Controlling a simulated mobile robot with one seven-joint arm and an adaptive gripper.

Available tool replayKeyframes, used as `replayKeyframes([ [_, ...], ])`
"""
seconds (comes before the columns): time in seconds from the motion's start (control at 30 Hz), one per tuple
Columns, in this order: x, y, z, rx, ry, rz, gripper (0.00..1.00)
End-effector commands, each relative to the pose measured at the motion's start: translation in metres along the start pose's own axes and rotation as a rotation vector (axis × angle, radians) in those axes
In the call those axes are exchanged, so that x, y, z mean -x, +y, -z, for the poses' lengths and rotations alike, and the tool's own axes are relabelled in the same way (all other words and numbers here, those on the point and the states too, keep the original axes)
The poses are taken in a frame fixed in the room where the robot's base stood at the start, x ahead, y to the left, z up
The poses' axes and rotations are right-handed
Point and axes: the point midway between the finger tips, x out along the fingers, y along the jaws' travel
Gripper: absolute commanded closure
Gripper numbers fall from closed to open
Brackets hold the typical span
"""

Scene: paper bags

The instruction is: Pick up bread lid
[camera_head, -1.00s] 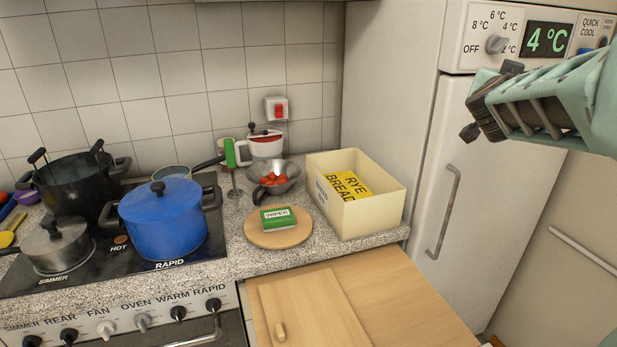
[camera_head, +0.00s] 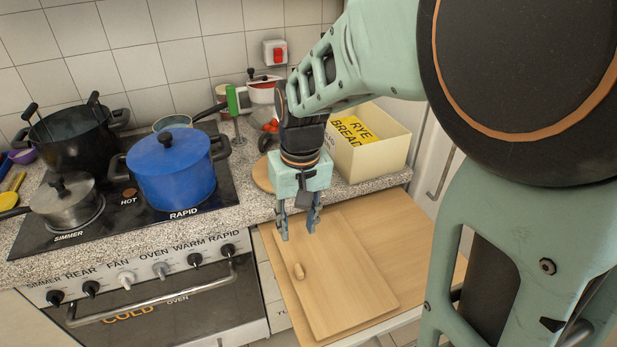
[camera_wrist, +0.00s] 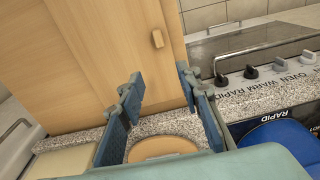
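The bread lid, a flat wooden board (camera_head: 345,285) with a small peg-like handle (camera_head: 298,271), lies on the pull-out wooden worktop (camera_head: 412,240). My gripper (camera_head: 298,228) points down over the lid's far end, fingers apart and empty. The handle is nearer the camera than the fingertips. In the wrist view, the lid (camera_wrist: 90,50) and its handle (camera_wrist: 157,38) show beyond the open fingertips (camera_wrist: 158,82), with a clear gap between.
The open cream bread box (camera_head: 387,160) holds a yellow rye bread pack (camera_head: 356,130) behind the worktop. A blue pot (camera_head: 172,172) and other pans stand on the hob at left. My arm partly covers the round board (camera_head: 261,176) and the fridge.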

Motion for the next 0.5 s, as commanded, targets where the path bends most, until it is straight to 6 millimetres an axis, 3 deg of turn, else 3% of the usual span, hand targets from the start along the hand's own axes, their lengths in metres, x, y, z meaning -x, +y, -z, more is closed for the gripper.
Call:
replayKeyframes([
  [0.13, -0.008, -0.003, -0.019, 0.016, -0.072, -0.022, 0.68],
  [0.5, -0.057, -0.002, -0.024, 0.016, -0.075, -0.023, 0.68],
])
